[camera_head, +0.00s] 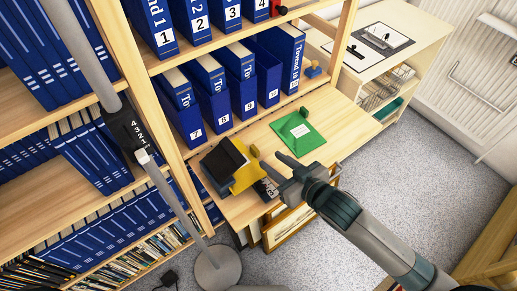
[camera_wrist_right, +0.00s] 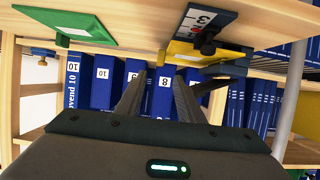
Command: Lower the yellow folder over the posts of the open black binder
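The black binder (camera_head: 225,158) lies open on the wooden desk, with its black cover raised. The yellow folder (camera_head: 246,178) lies at its right side in the head view, partly hidden by the cover; whether it sits over the posts cannot be told. In the right wrist view the yellow folder (camera_wrist_right: 185,56) shows beside the dark binder (camera_wrist_right: 225,69). My right gripper (camera_head: 271,161) is just right of the yellow folder, apart from it. Its fingers are spread with nothing between them, as the right wrist view also shows (camera_wrist_right: 161,88). My left gripper is not in view.
A green folder (camera_head: 299,131) lies on the desk to the right. A dark blue item marked 3 (camera_wrist_right: 205,22) is by the yellow folder. Numbered blue binders (camera_head: 207,95) fill the shelves behind. A grey pole (camera_head: 85,50) stands left; framed prints (camera_head: 288,226) lean below the desk.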

